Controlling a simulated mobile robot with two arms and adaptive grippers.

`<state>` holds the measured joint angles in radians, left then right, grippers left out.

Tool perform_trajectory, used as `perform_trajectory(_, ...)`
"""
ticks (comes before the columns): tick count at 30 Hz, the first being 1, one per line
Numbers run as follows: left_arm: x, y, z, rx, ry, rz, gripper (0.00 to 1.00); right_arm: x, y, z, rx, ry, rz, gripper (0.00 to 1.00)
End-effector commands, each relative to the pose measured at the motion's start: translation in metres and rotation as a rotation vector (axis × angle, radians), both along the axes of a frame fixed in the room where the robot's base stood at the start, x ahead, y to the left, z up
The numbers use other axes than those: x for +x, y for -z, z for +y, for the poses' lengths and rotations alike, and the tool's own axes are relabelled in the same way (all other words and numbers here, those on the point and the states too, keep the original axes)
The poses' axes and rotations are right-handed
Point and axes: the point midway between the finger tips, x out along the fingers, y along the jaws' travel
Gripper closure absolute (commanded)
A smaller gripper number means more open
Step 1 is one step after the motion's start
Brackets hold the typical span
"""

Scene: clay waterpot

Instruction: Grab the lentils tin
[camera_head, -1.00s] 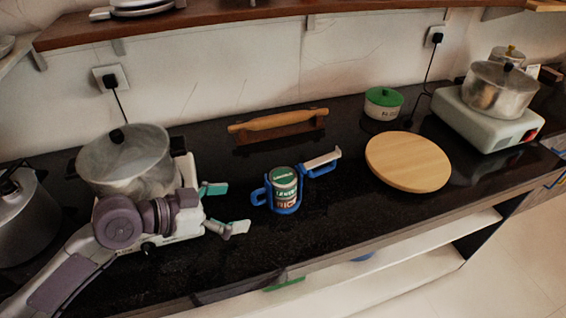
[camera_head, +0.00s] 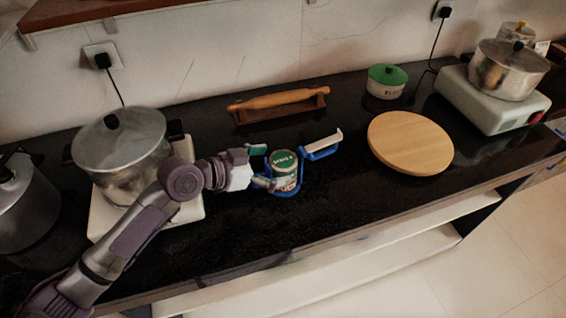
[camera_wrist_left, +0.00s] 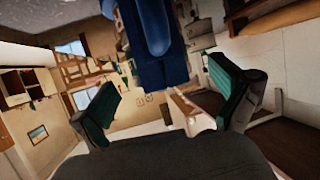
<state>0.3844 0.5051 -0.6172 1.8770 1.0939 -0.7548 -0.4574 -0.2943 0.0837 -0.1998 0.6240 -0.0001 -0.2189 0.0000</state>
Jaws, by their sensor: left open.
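The lentils tin (camera_head: 284,160) has a green top and a printed label, and it stands upright on the black counter in the head view. A blue holder (camera_head: 302,172) with side handles is around it. My left gripper (camera_head: 266,166) is open at the tin's left side, with its fingertips close to the tin and holder. I cannot tell whether they touch. In the left wrist view the blue holder (camera_wrist_left: 155,45) shows at the top, between and beyond the two green-padded fingers. The tin's label is partly hidden by a finger. My right gripper is not in view.
A pot (camera_head: 120,150) on a white stove stands behind my left arm. A rolling pin (camera_head: 275,100) lies behind the tin. A round wooden board (camera_head: 410,143), a green-lidded container (camera_head: 386,82) and another pot (camera_head: 508,70) are to the right. The counter in front is clear.

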Motion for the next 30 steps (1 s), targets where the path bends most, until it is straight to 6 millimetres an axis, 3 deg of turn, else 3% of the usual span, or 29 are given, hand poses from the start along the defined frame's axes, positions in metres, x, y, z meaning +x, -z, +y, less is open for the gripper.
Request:
perform_trajectory(6, 0.015, 0.010, -0.025, -0.003, -0.001, 0.001, 0.01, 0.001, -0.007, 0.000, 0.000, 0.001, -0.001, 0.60)
perform_trajectory(15, 0.017, 0.013, -0.027, -0.001, 0.000, -0.001, 0.03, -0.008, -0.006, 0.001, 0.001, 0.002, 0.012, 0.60)
perform_trajectory(27, 0.017, 0.013, -0.027, 0.000, -0.001, 0.000, 0.69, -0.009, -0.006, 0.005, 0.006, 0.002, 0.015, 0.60)
perform_trajectory(29, 0.016, 0.013, -0.027, 0.000, -0.001, 0.000, 0.79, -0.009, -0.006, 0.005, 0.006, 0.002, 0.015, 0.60)
perform_trajectory(30, 0.017, 0.012, -0.027, -0.002, -0.001, -0.002, 0.79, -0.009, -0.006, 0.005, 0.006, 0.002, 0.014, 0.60)
